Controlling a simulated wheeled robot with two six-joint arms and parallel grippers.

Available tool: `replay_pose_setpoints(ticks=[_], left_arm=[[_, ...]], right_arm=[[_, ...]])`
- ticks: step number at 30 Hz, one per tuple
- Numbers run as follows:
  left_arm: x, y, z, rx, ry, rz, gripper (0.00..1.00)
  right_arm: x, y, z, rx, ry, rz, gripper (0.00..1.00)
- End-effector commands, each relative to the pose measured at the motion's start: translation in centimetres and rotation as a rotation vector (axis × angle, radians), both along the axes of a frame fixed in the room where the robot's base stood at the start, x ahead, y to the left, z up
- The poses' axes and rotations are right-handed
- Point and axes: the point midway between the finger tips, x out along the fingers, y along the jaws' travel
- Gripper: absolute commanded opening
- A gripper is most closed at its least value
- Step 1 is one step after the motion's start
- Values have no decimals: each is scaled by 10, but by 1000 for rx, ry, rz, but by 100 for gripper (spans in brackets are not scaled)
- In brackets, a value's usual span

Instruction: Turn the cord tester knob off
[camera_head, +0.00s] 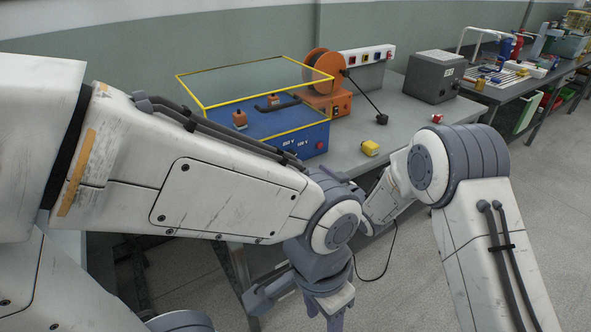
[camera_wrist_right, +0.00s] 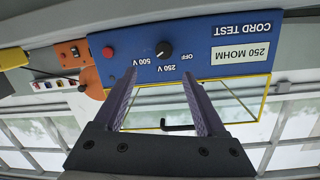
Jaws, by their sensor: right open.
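The cord tester (camera_head: 262,124) is a blue box with a yellow-edged clear cover, on the bench; my left arm hides part of its front in the head view. The right wrist view shows its blue panel (camera_wrist_right: 215,38) upside down, with the black knob (camera_wrist_right: 163,49) and OFF, 250 V and 500 V labels. The knob's pale mark seems to point lower left, away from OFF. My right gripper (camera_wrist_right: 161,78) is open and empty, its fingertips apart and short of the knob in the picture. It is hidden in the head view. My left gripper (camera_head: 335,312) hangs low before the bench.
A red button (camera_wrist_right: 108,52) is beside the knob. An orange cord reel (camera_head: 322,68), a power strip (camera_head: 368,54), a yellow block (camera_head: 370,148) and a grey box (camera_head: 434,76) stand on the bench. A dark cord (camera_head: 385,268) hangs in front. Floor at right is clear.

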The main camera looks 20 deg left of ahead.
Motion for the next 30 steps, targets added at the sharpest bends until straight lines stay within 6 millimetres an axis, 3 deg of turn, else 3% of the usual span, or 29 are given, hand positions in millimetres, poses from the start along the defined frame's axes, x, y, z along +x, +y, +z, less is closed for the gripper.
replay_pose_setpoints(ticks=[1,4,11,22,30], left_arm=[[0,0,-8,0,0,0,50],[0,0,-11,0,0,0,50],[0,0,-9,0,0,0,50],[0,0,-7,0,0,0,50],[0,0,-8,0,0,0,50]], right_arm=[[2,0,-14,39,-14,15,74],[2,3,-19,97,-39,41,74],[12,18,-19,123,-53,56,74],[50,67,-19,123,-51,54,74],[63,84,-19,120,-49,53,74]])
